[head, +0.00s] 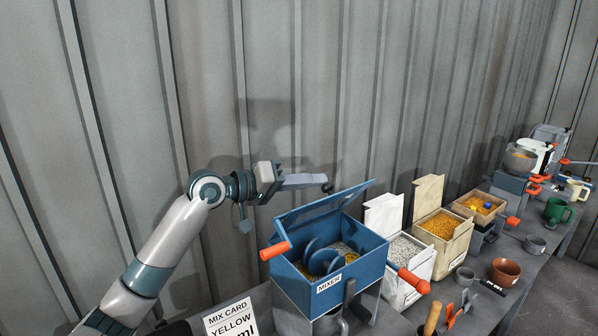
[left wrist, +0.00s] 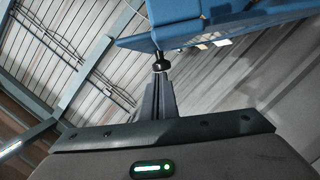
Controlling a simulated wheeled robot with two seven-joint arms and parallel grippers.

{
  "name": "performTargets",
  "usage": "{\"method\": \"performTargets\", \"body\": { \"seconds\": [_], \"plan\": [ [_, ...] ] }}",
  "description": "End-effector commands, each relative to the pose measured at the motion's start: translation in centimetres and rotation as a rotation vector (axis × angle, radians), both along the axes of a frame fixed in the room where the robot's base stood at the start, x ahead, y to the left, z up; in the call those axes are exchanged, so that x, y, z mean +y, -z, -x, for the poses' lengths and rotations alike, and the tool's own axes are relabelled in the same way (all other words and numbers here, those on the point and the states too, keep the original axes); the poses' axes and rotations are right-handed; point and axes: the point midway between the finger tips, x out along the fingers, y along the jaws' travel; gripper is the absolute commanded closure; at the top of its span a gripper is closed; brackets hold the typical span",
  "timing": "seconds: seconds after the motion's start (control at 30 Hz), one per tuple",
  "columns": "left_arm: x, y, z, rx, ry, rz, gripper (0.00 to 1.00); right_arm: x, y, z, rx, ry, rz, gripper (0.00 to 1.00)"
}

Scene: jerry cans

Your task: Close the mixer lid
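The mixer (head: 342,272) is a blue box with a label, orange handles on its sides and a blue spiral paddle among yellow and grey grains. Its blue lid (head: 358,189) stands raised and tilted at the back, so the inside is open to view. My left gripper (head: 322,184) is at the upper left of the lid, its fingers together, with a small dark round tip close to the lid's upper edge. In the left wrist view the fingers (left wrist: 156,95) point at the blue lid (left wrist: 215,30); whether they touch it I cannot tell. My right gripper is not in view.
Right of the mixer stand open bins of white grains (head: 406,250) and yellow grains (head: 440,228). Farther along are a wooden box (head: 480,207), a brown pot (head: 505,271) and a green mug (head: 558,211). A mix card (head: 230,320) stands front left. A ribbed wall rises behind.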

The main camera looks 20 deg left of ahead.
Motion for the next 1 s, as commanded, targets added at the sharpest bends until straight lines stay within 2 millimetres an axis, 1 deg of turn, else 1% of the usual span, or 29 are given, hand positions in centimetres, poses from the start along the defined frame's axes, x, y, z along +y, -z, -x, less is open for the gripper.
{"method": "performTargets", "body": {
  "seconds": [0.03, 0.17, 0.37, 0.5, 0.7, 0.9, 1.0],
  "plan": [
    [-0.8, 0.3, 0.5, -0.021, 0.003, -0.043, 1.0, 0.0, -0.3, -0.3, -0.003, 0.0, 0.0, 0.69],
    [-2.5, 1.2, 1.5, -0.084, 0.003, -0.15, 1.0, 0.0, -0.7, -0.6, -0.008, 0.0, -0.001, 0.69],
    [-4.9, 3.1, 2.9, -0.18, 0.004, -0.31, 1.0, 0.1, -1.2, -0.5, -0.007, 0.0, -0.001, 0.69],
    [-6.3, 4.8, 3.8, -0.246, 0.003, -0.423, 1.0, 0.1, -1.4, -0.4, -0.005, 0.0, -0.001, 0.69],
    [-8.0, 7.4, 4.8, -0.339, 0.002, -0.58, 1.0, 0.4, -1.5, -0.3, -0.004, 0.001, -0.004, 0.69],
    [-9.0, 9.7, 5.3, -0.413, 0.001, -0.705, 1.0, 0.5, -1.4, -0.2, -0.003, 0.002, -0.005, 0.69],
    [-9.2, 10.5, 5.5, -0.41, 0.0, -0.702, 1.0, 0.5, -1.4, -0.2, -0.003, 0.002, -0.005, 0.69]
  ]
}}
